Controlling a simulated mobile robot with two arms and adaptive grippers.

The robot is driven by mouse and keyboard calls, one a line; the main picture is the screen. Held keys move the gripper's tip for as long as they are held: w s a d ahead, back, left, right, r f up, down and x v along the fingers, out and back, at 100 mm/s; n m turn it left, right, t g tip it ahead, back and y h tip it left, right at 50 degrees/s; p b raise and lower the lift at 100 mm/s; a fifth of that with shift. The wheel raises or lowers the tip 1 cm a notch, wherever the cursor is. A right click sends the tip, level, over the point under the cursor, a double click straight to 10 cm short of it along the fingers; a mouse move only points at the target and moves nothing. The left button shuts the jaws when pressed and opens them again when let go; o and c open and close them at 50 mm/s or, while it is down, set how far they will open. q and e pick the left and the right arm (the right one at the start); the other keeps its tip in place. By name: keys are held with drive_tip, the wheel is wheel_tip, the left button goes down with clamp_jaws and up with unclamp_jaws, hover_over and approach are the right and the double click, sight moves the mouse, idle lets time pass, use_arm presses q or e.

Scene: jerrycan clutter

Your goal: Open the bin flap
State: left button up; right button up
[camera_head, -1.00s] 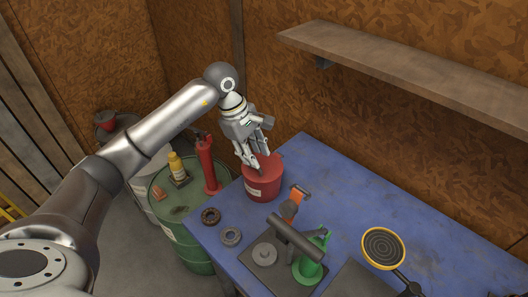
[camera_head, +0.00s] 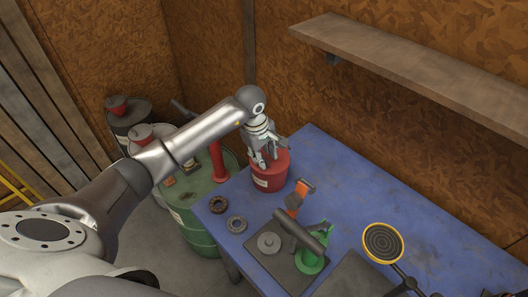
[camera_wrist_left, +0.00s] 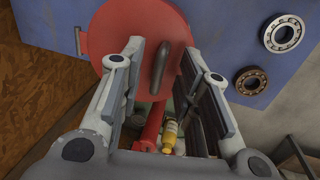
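The red bin (camera_head: 271,178) with a pale label stands on the blue table near its far left edge. In the left wrist view its round red lid (camera_wrist_left: 118,22) fills the upper middle, with a dark bar handle (camera_wrist_left: 158,70) on it. My left gripper (camera_head: 265,162) is over the bin's near left side in the head view and hides part of its top. In the left wrist view my left gripper (camera_wrist_left: 161,50) is open, with the handle showing between its two fingers. I cannot tell whether the fingers touch it. The lid looks closed. My right gripper is out of view.
Two ring bearings (camera_head: 218,205) (camera_head: 237,224) lie left of the bin. A green drum (camera_head: 190,213) stands left of the table. A shelf (camera_head: 420,75) overhangs the back.

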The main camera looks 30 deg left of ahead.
use_arm(q)
drive_tip(key=shift+f, duration=0.1)
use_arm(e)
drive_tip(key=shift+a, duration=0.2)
use_arm(q)
clamp_jaws()
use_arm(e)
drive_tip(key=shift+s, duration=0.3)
use_arm(q)
drive_tip(key=shift+w, duration=0.1)
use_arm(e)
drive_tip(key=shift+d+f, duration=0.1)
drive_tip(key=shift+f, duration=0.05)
